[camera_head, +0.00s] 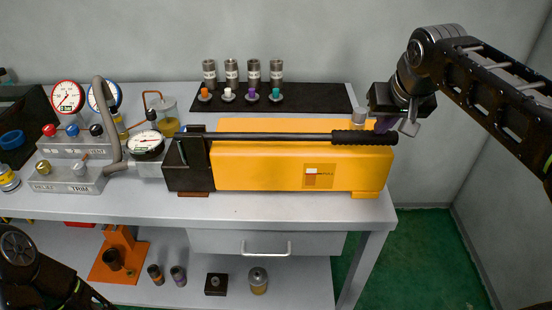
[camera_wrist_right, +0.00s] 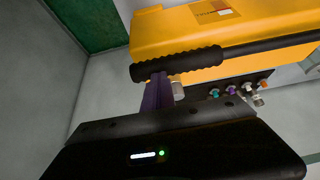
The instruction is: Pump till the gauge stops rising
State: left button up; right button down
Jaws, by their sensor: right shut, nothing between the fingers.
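A yellow hand pump (camera_head: 270,167) lies on the bench with a black front block. Its long black lever (camera_head: 270,136) lies low along the top, nearly level, with a ribbed grip (camera_head: 364,137) at the right end. A white-faced gauge (camera_head: 145,142) stands at the pump's left end; its reading is too small to tell. My right gripper (camera_head: 384,125) is shut and empty, right behind the ribbed grip. In the right wrist view its purple fingers (camera_wrist_right: 156,92) are at the grip (camera_wrist_right: 178,66); I cannot tell whether they touch. My left gripper is out of view.
Behind the pump, a black mat (camera_head: 320,97) holds several metal cylinders and coloured-top fittings. Two larger dials (camera_head: 68,96), a grey hose (camera_head: 112,130) and valve blocks (camera_head: 66,177) crowd the left. Free floor (camera_head: 430,260) lies right of the bench.

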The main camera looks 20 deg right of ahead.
jog(key=r+p, duration=0.4)
jog(key=p, duration=0.1)
jog(key=shift+w+a+r, duration=0.1)
jog(key=shift+a+r, duration=0.1)
jog(key=shift+r, duration=0.2)
jog(key=shift+a+r, duration=0.1)
jog(key=shift+r, duration=0.25)
jog(key=shift+w, duration=0.1)
notch_tip(320, 180, up, 8)
jog(key=a+p, duration=0.2)
jog(key=p, duration=0.5)
jog(key=shift+w+r, duration=0.25)
jog(key=shift+w, duration=0.1)
